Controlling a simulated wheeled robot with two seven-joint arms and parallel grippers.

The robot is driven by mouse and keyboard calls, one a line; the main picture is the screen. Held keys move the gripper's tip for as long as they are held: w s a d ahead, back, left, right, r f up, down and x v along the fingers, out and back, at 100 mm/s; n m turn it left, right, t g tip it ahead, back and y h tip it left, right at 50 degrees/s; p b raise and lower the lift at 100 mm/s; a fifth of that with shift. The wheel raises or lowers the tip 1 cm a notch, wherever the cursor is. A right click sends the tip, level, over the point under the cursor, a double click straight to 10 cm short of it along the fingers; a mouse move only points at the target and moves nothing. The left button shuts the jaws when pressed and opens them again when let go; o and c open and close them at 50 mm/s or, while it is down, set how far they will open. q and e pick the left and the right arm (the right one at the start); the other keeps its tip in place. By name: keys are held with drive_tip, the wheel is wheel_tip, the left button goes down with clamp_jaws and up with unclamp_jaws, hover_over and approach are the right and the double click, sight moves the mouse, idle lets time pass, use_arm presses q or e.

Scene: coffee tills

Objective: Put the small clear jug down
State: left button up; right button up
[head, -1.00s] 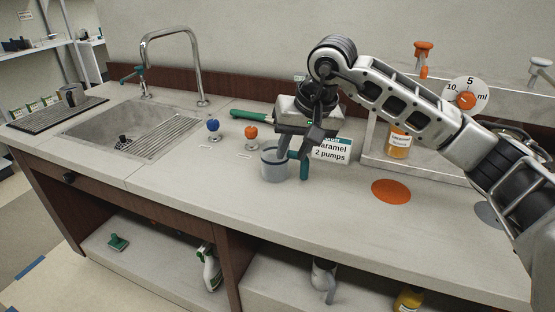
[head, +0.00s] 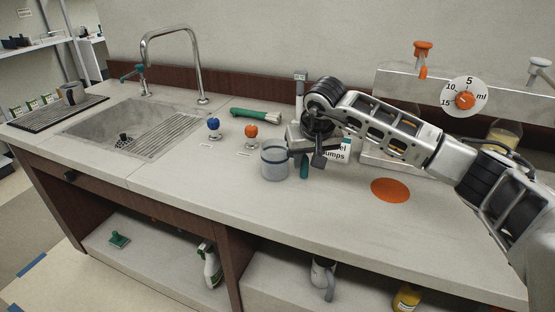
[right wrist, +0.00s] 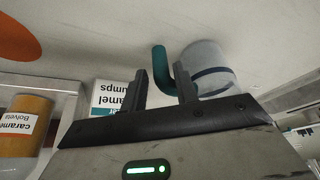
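The small clear jug (head: 274,161) stands upright on the counter, with its teal handle (head: 304,167) on its right side. It also shows in the right wrist view (right wrist: 209,66). My right gripper (head: 313,156) is beside the handle, on the jug's right. In the right wrist view my right gripper (right wrist: 161,78) has its two fingers spread, one on each side of the handle's line, with nothing clamped between them. My left gripper is out of view.
A caramel label card (head: 341,151) stands close behind my gripper. An orange disc (head: 390,190) lies to the right. Blue (head: 213,126) and orange (head: 250,132) knobs and a green-handled tool (head: 257,114) are behind left. The counter front is clear.

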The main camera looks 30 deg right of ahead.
sight(304, 165)
drive_tip(key=shift+x, duration=2)
clamp_jaws()
drive_tip(key=shift+w+r, duration=0.1)
drive_tip(key=shift+r, duration=0.1)
